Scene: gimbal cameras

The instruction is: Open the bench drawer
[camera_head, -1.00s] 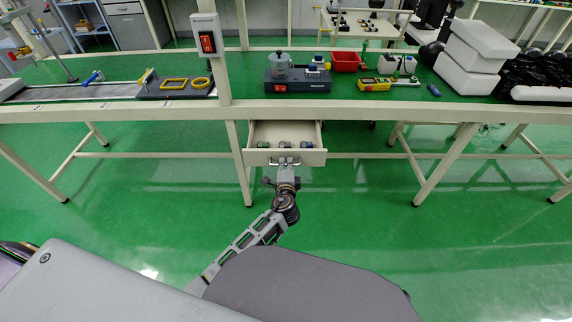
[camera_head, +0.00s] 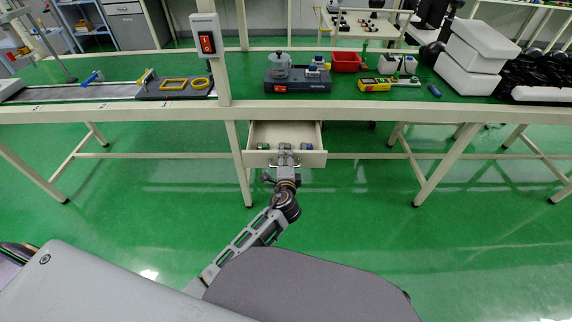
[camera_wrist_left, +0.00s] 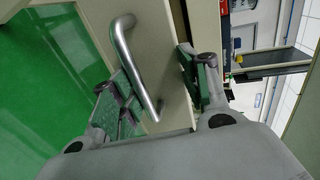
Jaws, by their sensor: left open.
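The bench drawer (camera_head: 312,159) stands pulled out under the bench, with its inside showing. It has a cream front and a metal bar handle, partly hidden behind my gripper in the head view. My left gripper (camera_head: 286,151) is at the middle of the drawer front, its tips reaching the top edge. In the left wrist view the left gripper (camera_wrist_left: 160,92) is open, with the drawer front (camera_wrist_left: 163,45) and the bar handle (camera_wrist_left: 135,68) between or close to its fingers. I cannot tell whether a finger touches them. My right gripper is not in view.
Small items (camera_head: 263,147) lie inside the drawer. The bench top (camera_head: 225,110) above carries a grey device (camera_head: 300,85), a red bin (camera_head: 346,62) and white boxes (camera_head: 468,60). A bench leg (camera_head: 238,165) stands just left of the drawer. The green floor in front is clear.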

